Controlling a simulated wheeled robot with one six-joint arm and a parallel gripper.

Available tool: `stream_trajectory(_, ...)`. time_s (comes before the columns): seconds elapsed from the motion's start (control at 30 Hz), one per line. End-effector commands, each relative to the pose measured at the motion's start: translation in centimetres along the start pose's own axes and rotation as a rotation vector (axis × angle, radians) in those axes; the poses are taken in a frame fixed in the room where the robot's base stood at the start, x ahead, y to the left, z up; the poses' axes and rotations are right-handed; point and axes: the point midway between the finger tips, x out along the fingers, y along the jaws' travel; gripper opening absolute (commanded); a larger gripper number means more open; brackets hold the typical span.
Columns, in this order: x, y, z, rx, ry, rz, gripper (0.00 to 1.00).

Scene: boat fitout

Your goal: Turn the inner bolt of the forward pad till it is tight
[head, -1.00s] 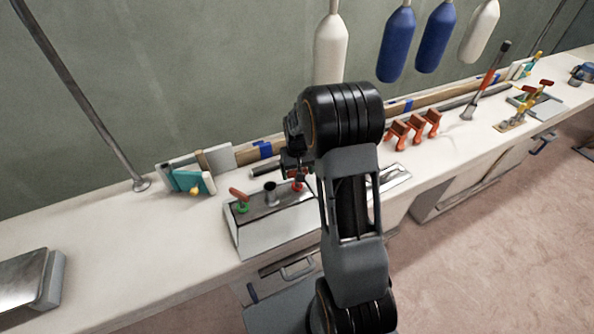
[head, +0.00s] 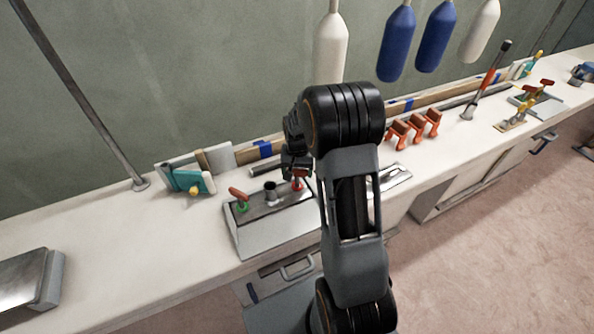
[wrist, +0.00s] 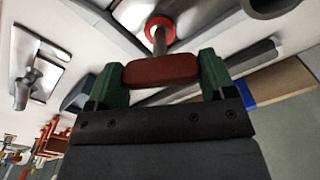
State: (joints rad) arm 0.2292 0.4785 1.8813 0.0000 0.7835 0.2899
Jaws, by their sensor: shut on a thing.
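My gripper (wrist: 161,78) is shut on a dark red crossbar handle (wrist: 161,70), with a green finger at each end. A grey shaft (wrist: 160,40) runs from the handle to a red ring (wrist: 161,25). In the head view the red ring (head: 297,185) sits on a steel-topped box (head: 262,225), with my gripper (head: 298,172) just above it. An orange-red handle (head: 238,194) over a green ring stands at the box's left end. A short grey tube (head: 270,190) stands between them. I cannot tell from these views which part is the forward pad or how tight the bolt is.
A teal and white piece (head: 195,181) lies behind the box. Orange clamps (head: 415,128), an orange-handled tool (head: 488,80) and plates with yellow and red fittings (head: 516,120) lie to the right. White and blue fenders (head: 397,45) hang above. The bench left of the box is mostly clear.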

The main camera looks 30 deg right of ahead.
Motion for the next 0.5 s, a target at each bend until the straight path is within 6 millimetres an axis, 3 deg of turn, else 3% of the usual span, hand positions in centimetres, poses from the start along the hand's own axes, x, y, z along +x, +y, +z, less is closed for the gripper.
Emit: stream_trajectory(0.5, -0.35, -0.04, -0.16, 0.343, 0.005, -0.003, 0.53)
